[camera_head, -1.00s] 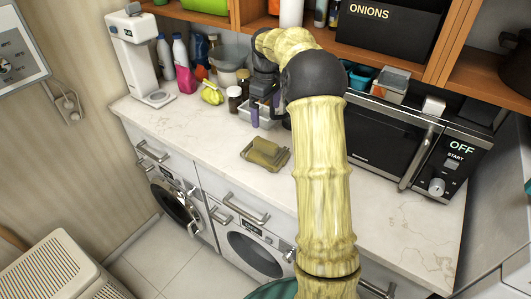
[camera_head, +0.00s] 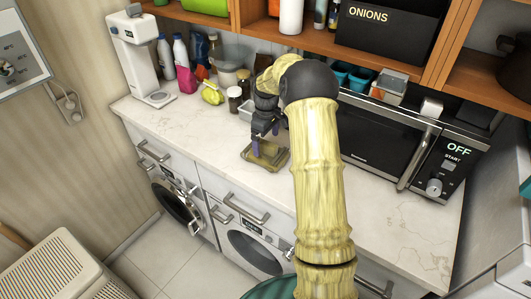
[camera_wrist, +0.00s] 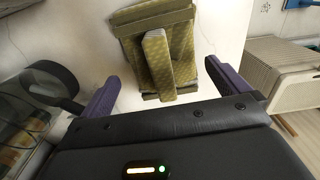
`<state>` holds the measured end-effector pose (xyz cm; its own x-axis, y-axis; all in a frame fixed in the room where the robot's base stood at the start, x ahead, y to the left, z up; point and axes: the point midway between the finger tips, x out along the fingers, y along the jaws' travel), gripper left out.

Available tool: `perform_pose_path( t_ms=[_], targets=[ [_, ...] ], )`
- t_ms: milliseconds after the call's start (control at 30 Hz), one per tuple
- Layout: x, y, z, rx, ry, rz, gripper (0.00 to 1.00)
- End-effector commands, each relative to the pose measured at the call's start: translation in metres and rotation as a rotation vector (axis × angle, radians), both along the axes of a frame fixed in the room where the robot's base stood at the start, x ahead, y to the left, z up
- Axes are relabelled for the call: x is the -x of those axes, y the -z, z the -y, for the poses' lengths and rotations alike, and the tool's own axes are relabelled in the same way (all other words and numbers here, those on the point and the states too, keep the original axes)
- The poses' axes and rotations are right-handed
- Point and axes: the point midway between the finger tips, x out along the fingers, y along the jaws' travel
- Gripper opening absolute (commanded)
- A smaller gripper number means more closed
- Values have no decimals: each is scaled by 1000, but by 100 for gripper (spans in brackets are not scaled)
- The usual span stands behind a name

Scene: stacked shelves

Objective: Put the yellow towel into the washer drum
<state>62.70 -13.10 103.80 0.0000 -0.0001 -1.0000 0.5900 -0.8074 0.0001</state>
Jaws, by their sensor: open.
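The yellow towel (camera_head: 268,159), an olive-yellow folded cloth, lies on the white counter. My gripper (camera_head: 264,143) is above the towel, open and empty. In the wrist view its purple fingertips (camera_wrist: 163,88) are spread wide, with the towel ahead of the gap between them. Two front-loading machines stand below the counter: one at left (camera_head: 176,203), one at right (camera_head: 248,252). Their drum interiors are hard to make out.
A white coffee machine (camera_head: 135,55), bottles, jars and a yellow-green bag (camera_head: 212,94) line the back of the counter. A microwave (camera_head: 385,150) stands at right, with wooden shelves above. A beige hamper (camera_head: 60,270) stands on the floor at lower left. The counter left of the towel is clear.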

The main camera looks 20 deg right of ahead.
Motion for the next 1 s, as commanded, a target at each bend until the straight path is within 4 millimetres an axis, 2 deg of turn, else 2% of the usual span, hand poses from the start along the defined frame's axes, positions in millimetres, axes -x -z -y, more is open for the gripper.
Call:
perform_pose_path(
  t_ms=[167,500,1000],
  targets=[
    [1,7,-1,0,-1,-3,100],
    [1,50,-3,-1,0,-2,100],
    [1,52,-3,0,0,0,100]
  ],
)
